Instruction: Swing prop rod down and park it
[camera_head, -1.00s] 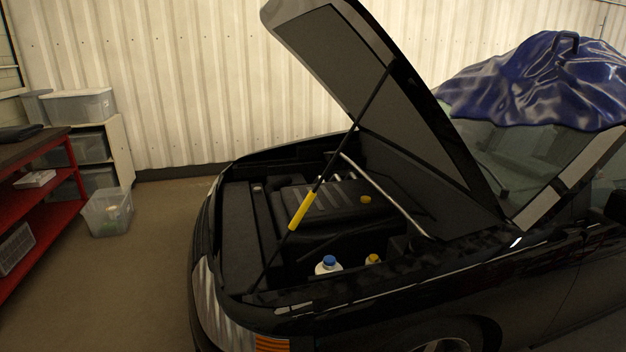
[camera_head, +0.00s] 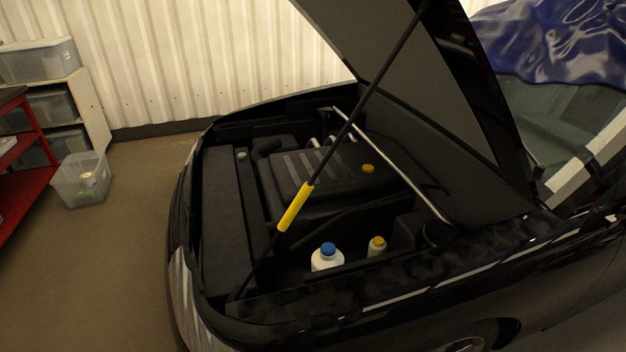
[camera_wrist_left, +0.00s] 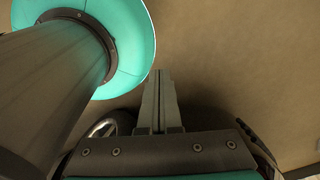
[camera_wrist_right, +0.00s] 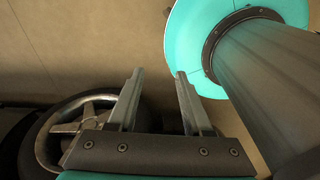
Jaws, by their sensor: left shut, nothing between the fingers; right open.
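The prop rod (camera_head: 345,125) is a thin black rod with a yellow grip sleeve (camera_head: 295,207). It runs at a slant from the front edge of the engine bay up to the raised hood (camera_head: 410,110). The hood stands open above the bay. My left gripper (camera_wrist_left: 159,78) shows in the left wrist view with its fingers together and nothing between them. My right gripper (camera_wrist_right: 157,75) shows in the right wrist view with its fingers apart and empty. Neither gripper is in the head view, and neither touches the rod.
The black car's bay holds an engine cover with a yellow cap (camera_head: 368,169), a blue-capped bottle (camera_head: 327,257) and a yellow-capped bottle (camera_head: 376,246). A silver bar (camera_head: 400,175) crosses the bay. A clear bin (camera_head: 82,180) and red bench (camera_head: 30,180) stand left. Floor between is clear.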

